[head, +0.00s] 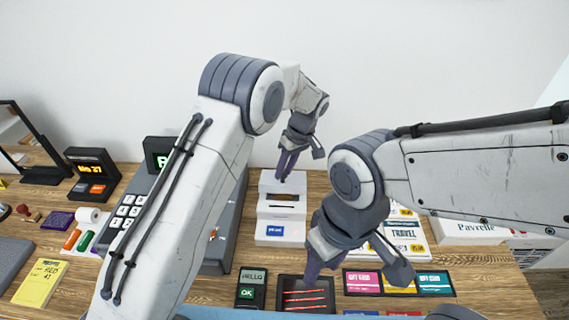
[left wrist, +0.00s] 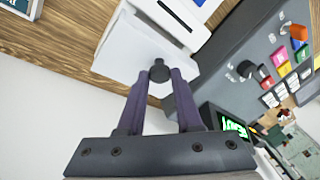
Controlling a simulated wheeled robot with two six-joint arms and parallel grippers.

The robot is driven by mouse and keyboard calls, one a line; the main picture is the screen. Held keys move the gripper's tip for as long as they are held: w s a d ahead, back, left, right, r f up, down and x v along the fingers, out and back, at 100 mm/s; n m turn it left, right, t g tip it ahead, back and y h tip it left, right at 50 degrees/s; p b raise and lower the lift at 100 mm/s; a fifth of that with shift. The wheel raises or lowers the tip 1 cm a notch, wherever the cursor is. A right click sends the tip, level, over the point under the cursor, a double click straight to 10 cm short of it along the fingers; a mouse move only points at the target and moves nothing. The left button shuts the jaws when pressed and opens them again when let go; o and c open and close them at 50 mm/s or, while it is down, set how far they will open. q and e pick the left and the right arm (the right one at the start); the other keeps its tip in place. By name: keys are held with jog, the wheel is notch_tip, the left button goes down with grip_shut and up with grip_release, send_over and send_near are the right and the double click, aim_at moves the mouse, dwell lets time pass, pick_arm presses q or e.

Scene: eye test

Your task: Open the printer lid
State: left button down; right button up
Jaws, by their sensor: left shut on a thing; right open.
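The white printer (head: 283,211) stands on the wooden counter against the wall, with a dark slot and a blue label on its front. My left gripper (head: 284,176) is over the back of its top. In the left wrist view, the left fingers (left wrist: 158,80) are shut on a small dark knob (left wrist: 159,66) at the edge of the white printer lid (left wrist: 135,45). I cannot tell whether the lid is raised. My right gripper (head: 356,278) is open and empty, in front of the printer to the right, above the counter items.
A grey cash register (head: 222,238) stands close left of the printer, partly behind my left arm. A card terminal (head: 251,290), a black tray (head: 290,281) and a gift card display (head: 437,293) lie in front. Travel books (head: 417,250) and a white box (head: 466,240) are to the right.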

pick_arm(q)
jog(key=shift+w+r+g+p, duration=0.25)
jog(key=shift+w+g+p, duration=0.2)
jog(key=shift+p, duration=0.1)
jog(key=shift+w+r+g+p, duration=0.2)
jog(key=shift+w+g+p, duration=0.15)
jog(key=shift+w+p, duration=0.15)
jog(key=shift+w+g, duration=0.3)
jog(key=shift+w, duration=0.15)
jog(key=shift+w+m+g, duration=0.25)
jog(key=shift+m+g, duration=0.05)
jog(key=shift+g, duration=0.1)
jog(key=shift+r, duration=0.1)
jog(key=shift+s, duration=0.1)
jog(key=c, duration=0.6)
grip_release()
jog(key=shift+r, duration=0.15)
